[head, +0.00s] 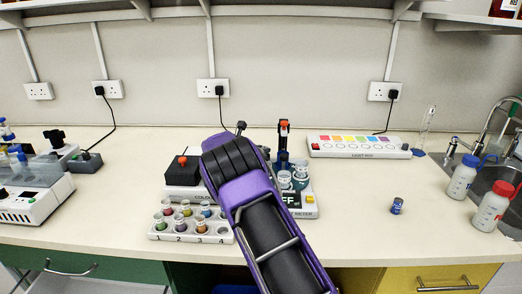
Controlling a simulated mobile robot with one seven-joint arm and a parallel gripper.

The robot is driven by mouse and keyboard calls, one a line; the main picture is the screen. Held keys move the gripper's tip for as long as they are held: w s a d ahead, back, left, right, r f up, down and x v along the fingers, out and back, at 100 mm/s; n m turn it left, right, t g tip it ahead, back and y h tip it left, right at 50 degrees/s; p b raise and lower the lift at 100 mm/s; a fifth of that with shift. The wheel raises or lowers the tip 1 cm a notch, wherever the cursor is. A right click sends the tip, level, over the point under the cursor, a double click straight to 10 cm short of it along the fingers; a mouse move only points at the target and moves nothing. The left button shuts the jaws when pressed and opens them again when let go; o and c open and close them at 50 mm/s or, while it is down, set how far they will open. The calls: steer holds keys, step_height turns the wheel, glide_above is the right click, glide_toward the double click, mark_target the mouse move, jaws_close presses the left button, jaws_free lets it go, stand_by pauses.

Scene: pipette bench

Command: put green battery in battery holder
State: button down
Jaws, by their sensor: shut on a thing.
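My purple and black arm (245,190) reaches from the bottom edge over the middle of the bench. My gripper is hidden behind the arm's far end, so neither its fingers nor anything between them can be seen. I cannot make out a green battery. No battery holder can be clearly identified; a black box with a red button (182,170) sits just left of the arm, partly covered by it. A small dark blue cylinder (397,206), perhaps a battery, stands alone on the bench to the right.
A white numbered rack (190,238) with several coloured pots stands at front left. A meter (308,205) is right of the arm. A light box (358,147) lies behind. Two bottles (462,177) (490,208) stand by the sink. The bench is clear around the blue cylinder.

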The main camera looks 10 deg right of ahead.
steer(key=shift+f+b, duration=0.3)
steer(key=shift+f, duration=0.25)
steer(key=c, duration=0.8)
jaws_free()
steer(key=shift+s+f, duration=0.1)
steer(key=shift+o, duration=0.9)
steer(key=shift+f, duration=0.15)
steer(key=v, duration=0.4)
steer(key=r+v, duration=0.1)
steer(key=v, duration=0.7)
steer(key=shift+r+p, duration=0.35)
steer(key=shift+r, duration=0.05)
